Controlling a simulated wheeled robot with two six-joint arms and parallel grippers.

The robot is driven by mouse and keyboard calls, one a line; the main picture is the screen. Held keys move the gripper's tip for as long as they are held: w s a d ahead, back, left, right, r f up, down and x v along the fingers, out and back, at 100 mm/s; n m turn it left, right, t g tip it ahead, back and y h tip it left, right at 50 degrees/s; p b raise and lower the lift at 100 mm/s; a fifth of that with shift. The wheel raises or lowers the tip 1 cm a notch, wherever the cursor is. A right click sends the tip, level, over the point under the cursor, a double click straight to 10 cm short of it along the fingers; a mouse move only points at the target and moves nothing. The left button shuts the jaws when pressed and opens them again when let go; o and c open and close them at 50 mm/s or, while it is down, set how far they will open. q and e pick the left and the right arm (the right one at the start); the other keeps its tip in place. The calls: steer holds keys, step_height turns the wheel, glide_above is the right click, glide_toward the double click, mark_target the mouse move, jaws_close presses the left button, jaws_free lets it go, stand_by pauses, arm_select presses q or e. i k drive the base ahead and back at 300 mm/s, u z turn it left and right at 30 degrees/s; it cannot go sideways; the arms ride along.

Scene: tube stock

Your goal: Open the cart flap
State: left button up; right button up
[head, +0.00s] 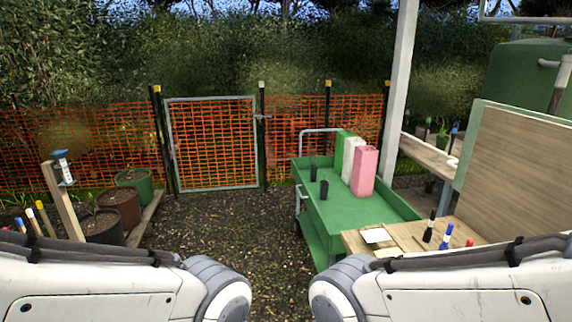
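A green cart (330,212) with a grey tube handle (320,131) stands right of the middle, beyond my arms. Its top tray has a raised rim, and a lower green shelf shows below. I cannot clearly make out which part of it is the flap, or whether that is open or shut. Green, white and pink tall boxes (364,171) and two small dark cups (323,188) stand on the tray. My two white arms cross the bottom of the view, short of the cart. Neither gripper shows.
A wooden table top (405,236) with markers and cards overlaps the cart's near right side. A large upright board (515,170) stands at the right. Plant pots (119,205) and a wooden post (63,200) are at the left. Gravel (225,225) before the mesh gate (212,145) is clear.

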mark_target(323, 228)
steer(key=u, duration=0.05)
steer(key=i, duration=1.85)
steer(key=u, duration=0.35)
steer(key=i, duration=1.1)
steer(key=z, duration=0.5)
